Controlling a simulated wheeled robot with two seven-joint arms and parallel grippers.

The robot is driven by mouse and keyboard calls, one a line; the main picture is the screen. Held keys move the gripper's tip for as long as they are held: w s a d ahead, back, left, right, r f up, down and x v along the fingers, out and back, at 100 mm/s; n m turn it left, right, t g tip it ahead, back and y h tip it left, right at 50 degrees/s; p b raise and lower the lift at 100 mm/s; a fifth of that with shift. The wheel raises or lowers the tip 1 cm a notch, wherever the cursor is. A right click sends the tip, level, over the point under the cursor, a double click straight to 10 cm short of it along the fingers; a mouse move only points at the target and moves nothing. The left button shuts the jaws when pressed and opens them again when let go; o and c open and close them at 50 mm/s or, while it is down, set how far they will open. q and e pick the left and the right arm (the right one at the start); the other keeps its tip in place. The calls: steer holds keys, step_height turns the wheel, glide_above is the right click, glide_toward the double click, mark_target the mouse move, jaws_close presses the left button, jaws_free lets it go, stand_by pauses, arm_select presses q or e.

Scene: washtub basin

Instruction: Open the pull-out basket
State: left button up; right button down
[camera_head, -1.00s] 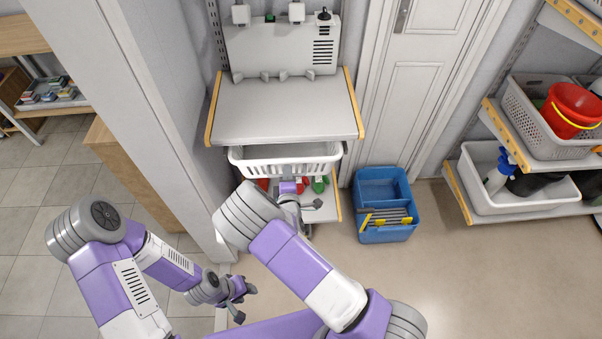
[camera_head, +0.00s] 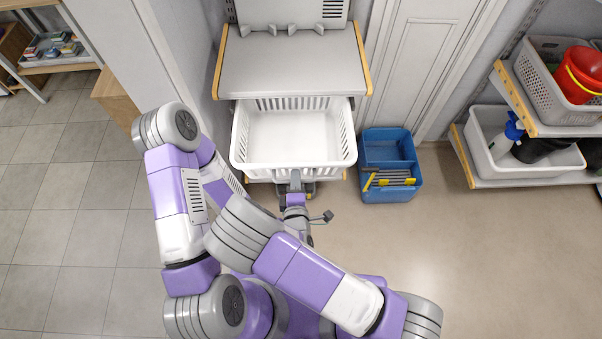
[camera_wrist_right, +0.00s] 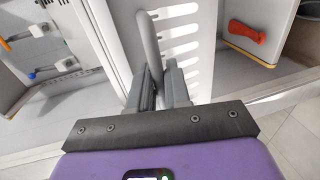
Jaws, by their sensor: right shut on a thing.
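The white pull-out basket (camera_head: 292,137) is out from under the grey shelf top (camera_head: 290,68), and its empty inside shows in the head view. My right gripper (camera_head: 296,182) is at the middle of the basket's front. In the right wrist view the fingers (camera_wrist_right: 160,86) are shut on a grey bar-like handle (camera_wrist_right: 148,42) by the slotted white front (camera_wrist_right: 184,45). My left gripper is hidden in the head view; only the left arm shows, at the left.
A blue bin (camera_head: 390,182) with yellow and grey items stands on the floor right of the basket. Shelves at the right hold a grey crate (camera_head: 540,95), a red bucket (camera_head: 580,75) and a white tub (camera_head: 480,155). Floor in front is open.

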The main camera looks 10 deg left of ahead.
steer(key=c, duration=1.2)
jaws_free()
steer(key=shift+c, duration=0.2)
